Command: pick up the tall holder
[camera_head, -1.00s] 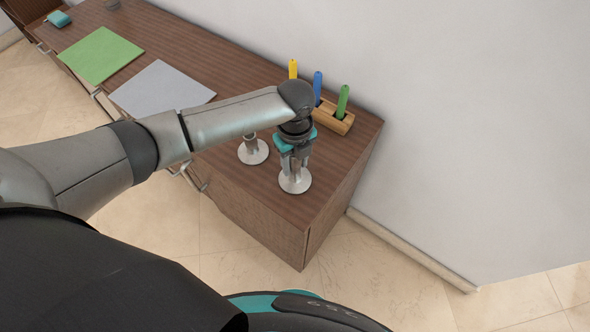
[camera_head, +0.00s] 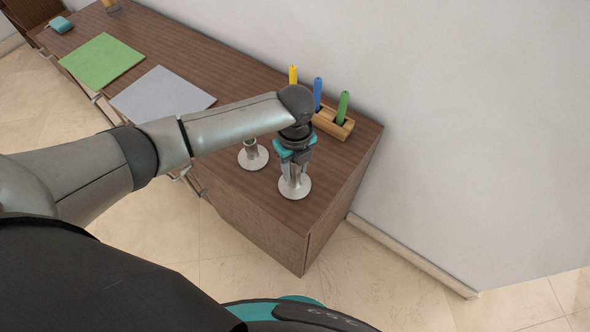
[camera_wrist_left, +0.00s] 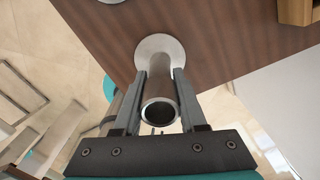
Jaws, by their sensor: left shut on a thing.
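A metal holder with an upright tube and a round pale base (camera_head: 295,188) stands near the right end of the brown cabinet top. In the left wrist view its open tube (camera_wrist_left: 161,108) points up between my fingers, with the round base below. My left gripper (camera_head: 295,165) comes down from above and is shut on this tube. The base appears to rest on the wood. A second metal holder with a similar base (camera_head: 253,159) stands just to its left; my arm hides its upper part. My right gripper is not in view.
A wooden block (camera_head: 333,124) with yellow, blue and green upright pieces stands behind my gripper, near the wall. A grey mat (camera_head: 162,94) and a green mat (camera_head: 102,61) lie to the left. The cabinet's right edge is close to the gripped holder.

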